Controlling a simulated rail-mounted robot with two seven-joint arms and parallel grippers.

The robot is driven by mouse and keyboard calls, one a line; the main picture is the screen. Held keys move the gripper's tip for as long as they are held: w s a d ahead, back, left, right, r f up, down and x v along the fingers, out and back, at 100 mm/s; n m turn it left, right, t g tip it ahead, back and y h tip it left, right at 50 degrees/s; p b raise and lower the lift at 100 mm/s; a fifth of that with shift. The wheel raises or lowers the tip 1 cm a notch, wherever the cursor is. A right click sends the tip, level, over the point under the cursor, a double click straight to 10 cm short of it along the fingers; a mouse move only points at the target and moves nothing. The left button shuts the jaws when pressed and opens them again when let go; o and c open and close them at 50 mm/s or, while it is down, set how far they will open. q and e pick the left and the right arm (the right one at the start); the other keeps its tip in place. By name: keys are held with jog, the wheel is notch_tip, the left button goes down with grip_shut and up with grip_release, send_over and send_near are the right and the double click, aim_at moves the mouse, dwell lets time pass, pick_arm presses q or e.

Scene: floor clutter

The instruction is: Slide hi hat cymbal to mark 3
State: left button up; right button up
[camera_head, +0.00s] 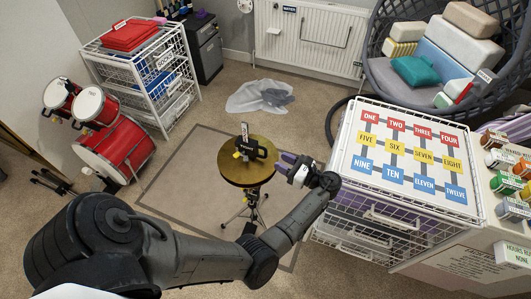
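A round, brass-coloured hi hat cymbal (243,174) sits level on a thin tripod stand (254,208) in the middle of the camera_head view. A black fitting (249,148) with small yellow and white parts stands over the cymbal's middle. I cannot read any mark on it. My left gripper (284,164) is just right of the cymbal and fitting, pointing left. Its fingers are small and partly hidden, so I cannot tell whether they are open or touch anything. My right gripper is not in view.
Red drums (113,150) stand at the left beside a white wire drawer rack (160,75). Another wire unit (344,180) with a colourful number chart (412,160) is at the right. A crumpled plastic bag (260,97) lies behind the cymbal. A mat (185,185) lies under the stand.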

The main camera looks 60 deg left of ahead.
aim_at(265, 151)
pick_arm(q)
jog(key=x, duration=0.7)
jog(key=shift+a+b, duration=0.25)
jog(key=shift+b, duration=0.05)
jog(key=shift+c, duration=0.5)
jog(key=shift+s, duration=0.1)
grip_shut()
